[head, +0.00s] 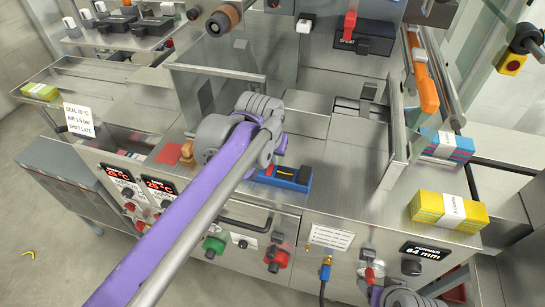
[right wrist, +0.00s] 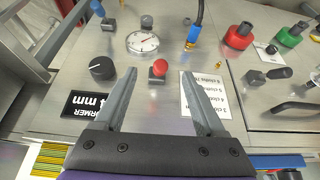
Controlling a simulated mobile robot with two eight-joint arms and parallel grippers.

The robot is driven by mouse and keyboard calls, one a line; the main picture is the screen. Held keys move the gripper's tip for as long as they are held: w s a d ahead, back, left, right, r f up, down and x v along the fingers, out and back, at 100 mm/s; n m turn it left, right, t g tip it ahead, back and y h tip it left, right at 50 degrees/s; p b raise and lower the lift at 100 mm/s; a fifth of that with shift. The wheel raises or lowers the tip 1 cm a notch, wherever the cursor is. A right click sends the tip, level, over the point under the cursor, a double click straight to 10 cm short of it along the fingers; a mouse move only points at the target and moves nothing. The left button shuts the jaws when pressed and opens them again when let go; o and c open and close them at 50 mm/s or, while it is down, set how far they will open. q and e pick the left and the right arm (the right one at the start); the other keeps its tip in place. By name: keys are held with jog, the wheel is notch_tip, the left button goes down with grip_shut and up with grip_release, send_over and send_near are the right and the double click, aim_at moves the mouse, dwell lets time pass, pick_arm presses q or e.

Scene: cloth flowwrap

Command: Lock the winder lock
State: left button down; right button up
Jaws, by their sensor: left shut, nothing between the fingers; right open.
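No part in view is labelled as the winder lock, so I cannot tell for certain which it is. An orange lever-like part (head: 425,88) stands beside the metal roller at the upper right of the head view. My left gripper (head: 276,146) is over the middle of the machine top, shut and empty; its fingertips are mostly hidden by its arm. My right gripper (right wrist: 158,75) is open and empty before the front panel. A red knob (right wrist: 158,67) shows between its fingers in the right wrist view, apart from both; it also shows in the head view (head: 370,275).
A blue tool (head: 285,177) lies beside my left gripper. Yellow (head: 448,211) and blue-pink (head: 446,146) packs lie at the right. A black dial (right wrist: 102,68), a gauge (right wrist: 142,42) and a blue hose fitting (right wrist: 195,30) stick out near my right gripper.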

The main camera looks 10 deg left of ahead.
aim_at(272, 167)
pick_arm(q)
jog(key=shift+w+f+g, duration=0.25)
jog(key=shift+f+g, duration=0.1)
jog(key=shift+g, duration=0.15)
jog(key=shift+s+r, duration=0.1)
jog(key=shift+s, duration=0.05)
jog(key=shift+s+r, duration=0.1)
jog(key=shift+s, duration=0.65)
jog(key=r+p, duration=0.2)
jog(key=w+r+p, duration=0.1)
jog(key=r, duration=0.2)
jog(key=shift+w+r+p, duration=0.1)
jog(key=shift+p, duration=0.3)
notch_tip(272, 167, up, 9)
